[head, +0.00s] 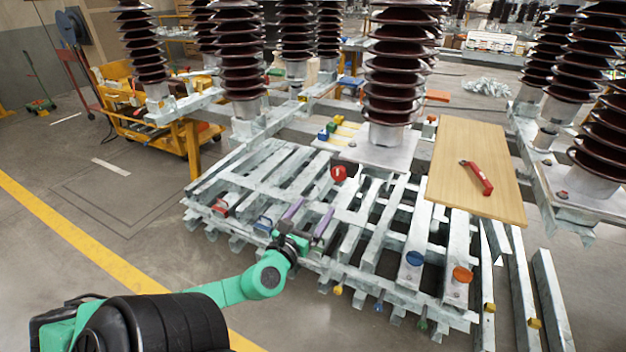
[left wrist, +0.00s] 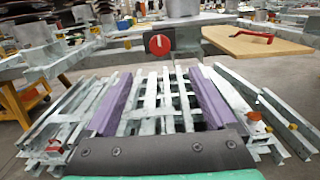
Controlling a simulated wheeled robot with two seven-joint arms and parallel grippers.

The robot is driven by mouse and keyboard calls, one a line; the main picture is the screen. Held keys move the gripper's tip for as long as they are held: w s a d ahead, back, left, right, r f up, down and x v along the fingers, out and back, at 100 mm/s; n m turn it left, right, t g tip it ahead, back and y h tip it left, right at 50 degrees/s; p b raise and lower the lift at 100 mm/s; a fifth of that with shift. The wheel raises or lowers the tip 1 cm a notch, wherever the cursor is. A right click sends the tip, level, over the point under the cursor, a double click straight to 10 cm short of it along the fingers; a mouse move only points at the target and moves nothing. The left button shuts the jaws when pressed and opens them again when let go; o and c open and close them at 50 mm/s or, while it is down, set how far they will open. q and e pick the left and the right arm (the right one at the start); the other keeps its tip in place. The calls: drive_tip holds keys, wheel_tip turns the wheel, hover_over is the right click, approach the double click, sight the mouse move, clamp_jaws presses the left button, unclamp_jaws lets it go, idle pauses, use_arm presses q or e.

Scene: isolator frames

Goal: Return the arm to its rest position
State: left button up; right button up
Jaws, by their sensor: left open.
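My left arm, in green and black, reaches in from the lower left in the head view. My left gripper (head: 308,221) has two purple fingers standing apart with nothing between them. It is over the near edge of the stack of galvanized metal frames (head: 345,262). In the left wrist view the gripper (left wrist: 160,105) shows its fingers spread to either side, with metal bars beyond them. A red round knob (head: 338,173) stands beyond the gripper, apart from it; it also shows in the left wrist view (left wrist: 160,44). My right gripper is not in view.
A wooden board (head: 470,150) bearing a red-handled tool (head: 477,178) lies right of the frames. Tall brown ribbed insulators (head: 400,75) rise behind. A blue knob (head: 414,258) and an orange knob (head: 462,274) sit on the near right. A yellow cart (head: 170,133) stands left; floor is clear lower left.

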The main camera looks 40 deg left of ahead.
use_arm(q)
drive_tip(key=s+a+f+n+g+p, duration=0.25)
drive_tip(key=s+f+n, duration=0.2)
drive_tip(key=f, duration=0.45)
drive_tip(key=s+a+f+n+g+p, duration=0.1)
drive_tip(key=s+a+f+n+g, duration=0.25)
drive_tip(key=f+n, duration=0.35)
drive_tip(key=s+a+f+n+g+p, duration=0.2)
drive_tip(key=s+f+n+g, duration=0.25)
drive_tip(key=f, duration=0.55)
drive_tip(key=s+d+f+n+g+h+p, duration=0.2)
drive_tip(key=s+d+f+n+h, duration=0.1)
drive_tip(key=s+d+f+n, duration=0.4)
drive_tip(key=s+d+f+n+g+h+p, duration=0.2)
drive_tip(key=s+d+f+n, duration=0.5)
drive_tip(key=s+d, duration=0.5)
wheel_tip(320, 180, down, 2)
drive_tip(key=shift+d+f+g+h, duration=0.15)
drive_tip(key=shift+d+g+h, duration=0.25)
drive_tip(key=shift+d+g, duration=0.55)
drive_tip(key=shift+s+d, duration=0.1)
drive_tip(key=shift+d, duration=0.05)
